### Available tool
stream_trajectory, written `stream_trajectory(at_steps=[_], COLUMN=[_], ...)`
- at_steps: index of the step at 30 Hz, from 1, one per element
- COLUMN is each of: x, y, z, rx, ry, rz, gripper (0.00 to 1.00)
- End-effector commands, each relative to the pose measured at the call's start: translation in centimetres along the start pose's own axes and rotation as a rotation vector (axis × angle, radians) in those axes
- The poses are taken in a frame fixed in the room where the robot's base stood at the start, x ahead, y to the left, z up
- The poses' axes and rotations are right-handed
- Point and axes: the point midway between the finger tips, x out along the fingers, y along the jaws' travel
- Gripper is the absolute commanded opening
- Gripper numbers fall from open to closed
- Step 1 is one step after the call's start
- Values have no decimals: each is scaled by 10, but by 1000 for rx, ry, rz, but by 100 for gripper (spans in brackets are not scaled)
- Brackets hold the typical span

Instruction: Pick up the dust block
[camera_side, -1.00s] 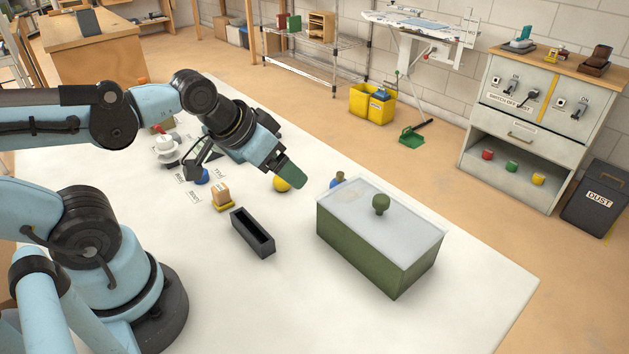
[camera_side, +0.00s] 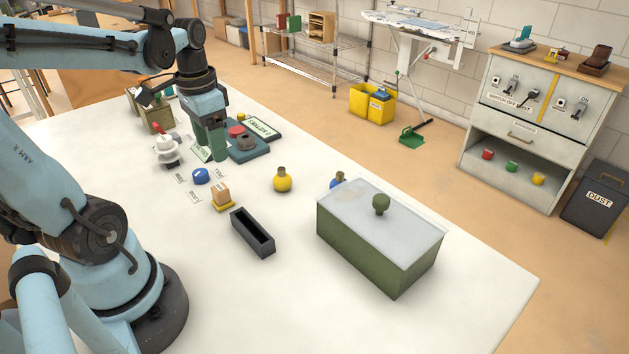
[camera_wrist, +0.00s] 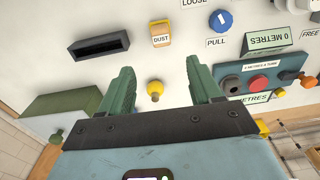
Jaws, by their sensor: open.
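The dust block is a small tan wooden block (camera_side: 220,193) with a yellow base, on the white table left of a black slotted tray. In the wrist view the block (camera_wrist: 161,29) shows a "DUST" label at top centre. My gripper (camera_side: 212,152) has green fingers pointing down, above the table behind the block in the side view. In the wrist view my gripper (camera_wrist: 161,76) has its fingers apart with nothing held between them. The block lies beyond the fingertips, not touched.
A black slotted tray (camera_side: 244,238), a blue knob (camera_side: 201,176) and a yellow bottle (camera_side: 282,181) are near the block. A green box with lid (camera_side: 362,246) stands to the right. A teal panel with buttons (camera_side: 250,152) and a white stacked piece (camera_side: 167,153) flank my gripper.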

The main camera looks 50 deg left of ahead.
Motion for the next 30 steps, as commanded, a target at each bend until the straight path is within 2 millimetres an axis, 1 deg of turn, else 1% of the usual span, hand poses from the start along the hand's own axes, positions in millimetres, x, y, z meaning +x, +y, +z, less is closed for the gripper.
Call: stream_trajectory(at_steps=[1, 5, 15, 19, 28, 30], x=[0, 6, 47, 60, 72, 77], y=[-5, -8, -6, -6, -5, -5], z=[3, 6, 6, 6, 6, 6], rx=[-3, 2, 2, 2, 2, 2], ry=[-16, -31, -29, -29, -29, -29], rz=[10, 20, 19, 18, 18, 18], gripper=[64, 64, 64, 64, 64, 64])
